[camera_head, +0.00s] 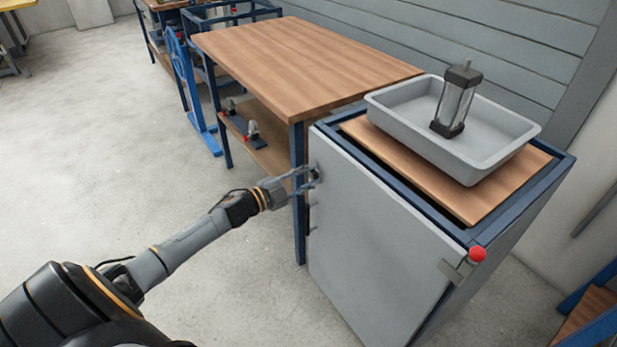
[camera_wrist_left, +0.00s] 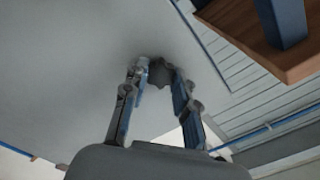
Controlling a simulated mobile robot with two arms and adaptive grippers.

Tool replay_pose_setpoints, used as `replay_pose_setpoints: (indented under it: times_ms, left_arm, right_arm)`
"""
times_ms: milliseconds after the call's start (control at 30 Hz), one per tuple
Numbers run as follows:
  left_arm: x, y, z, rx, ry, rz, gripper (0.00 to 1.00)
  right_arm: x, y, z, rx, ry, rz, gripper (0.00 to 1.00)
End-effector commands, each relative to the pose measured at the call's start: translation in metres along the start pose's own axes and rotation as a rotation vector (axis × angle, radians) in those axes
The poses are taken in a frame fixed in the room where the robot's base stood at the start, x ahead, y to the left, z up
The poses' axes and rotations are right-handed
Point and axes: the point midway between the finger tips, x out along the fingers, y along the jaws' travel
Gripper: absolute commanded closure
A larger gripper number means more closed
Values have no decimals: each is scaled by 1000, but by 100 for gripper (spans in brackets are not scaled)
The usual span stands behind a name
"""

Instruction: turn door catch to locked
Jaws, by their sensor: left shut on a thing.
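A grey cabinet door (camera_head: 375,250) stands upright at the front of a blue-framed cabinet. A small catch with a red ball end (camera_head: 477,254) and a grey plate (camera_head: 456,269) sits at the door's top right corner. My left gripper (camera_head: 314,177) is at the door's upper left edge, well apart from the red-ended catch. In the left wrist view, its fingers (camera_wrist_left: 160,88) are closed around a dark rounded knob (camera_wrist_left: 160,72) against the grey door face. The fingers partly hide the knob, and I cannot tell its turn angle. My right gripper is not in view.
A grey tray (camera_head: 400,108) holding a black-ended clear cylinder (camera_head: 456,100) stands on the cabinet's wooden top. A wooden-topped bench (camera_head: 300,65) adjoins the cabinet behind the gripper, with a blue leg close by. The concrete floor (camera_head: 110,150) at left is clear.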

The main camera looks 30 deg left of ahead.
Motion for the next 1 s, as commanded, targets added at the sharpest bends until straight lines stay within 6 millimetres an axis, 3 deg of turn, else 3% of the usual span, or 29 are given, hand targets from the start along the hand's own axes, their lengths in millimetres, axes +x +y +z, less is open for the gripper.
replay_pose_setpoints:
  times_ms: [400,1000]
  left_arm:
    - [0,2,0,261,1,0,100]
    - [0,2,0,334,2,1,100]
  right_arm:
    - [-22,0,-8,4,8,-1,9]
    - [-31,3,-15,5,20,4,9]
